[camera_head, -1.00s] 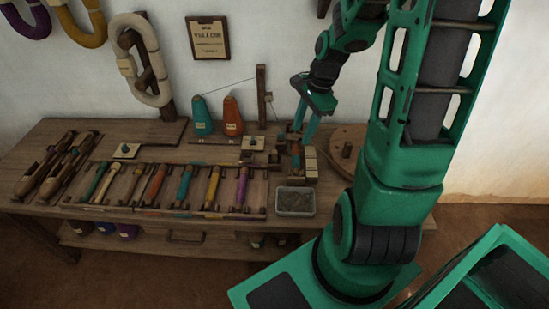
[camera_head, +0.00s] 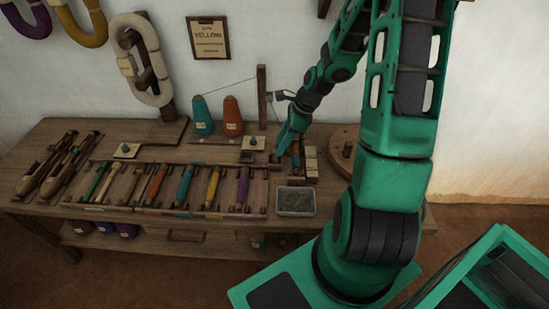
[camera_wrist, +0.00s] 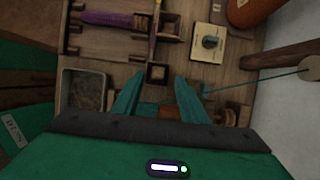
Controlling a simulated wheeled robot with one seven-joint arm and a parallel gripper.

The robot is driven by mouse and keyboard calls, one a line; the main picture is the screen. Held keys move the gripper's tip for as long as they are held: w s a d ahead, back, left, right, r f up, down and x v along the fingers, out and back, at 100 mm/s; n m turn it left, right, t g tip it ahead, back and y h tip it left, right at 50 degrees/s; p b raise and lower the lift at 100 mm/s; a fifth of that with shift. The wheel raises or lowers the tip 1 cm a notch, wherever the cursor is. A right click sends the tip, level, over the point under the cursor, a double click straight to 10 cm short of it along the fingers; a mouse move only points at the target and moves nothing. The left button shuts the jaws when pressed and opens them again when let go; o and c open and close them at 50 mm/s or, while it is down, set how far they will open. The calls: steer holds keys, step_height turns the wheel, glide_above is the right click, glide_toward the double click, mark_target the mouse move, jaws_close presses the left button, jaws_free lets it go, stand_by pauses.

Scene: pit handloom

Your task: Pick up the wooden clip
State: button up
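My gripper (camera_head: 280,148) is low over the right part of the wooden bench. In the wrist view its two green fingers (camera_wrist: 157,80) are spread apart with nothing held between them. A small square wooden piece with a dark centre (camera_wrist: 157,73) lies just beyond and between the fingertips in that view. I cannot tell for sure whether this piece is the wooden clip. In the head view the gripper partly hides the small wooden pieces around its tips.
A rack of coloured bobbins (camera_head: 185,187) lies left of the gripper. A grey metal tray (camera_head: 296,201) is at the front. A pale card with a knob (camera_head: 253,143), an orange cone (camera_head: 233,116) and an upright post (camera_head: 262,97) stand close by. A round wooden disc (camera_head: 346,146) is at right.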

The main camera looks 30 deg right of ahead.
mark_target(275, 157)
steer(key=shift+a+x, duration=0.1)
steer(key=shift+x, duration=1.2)
steer(key=shift+a+x, duration=0.15)
steer(key=shift+x, duration=1.15)
steer(key=shift+c, duration=0.3)
steer(key=shift+s+r, duration=0.1)
jaws_close()
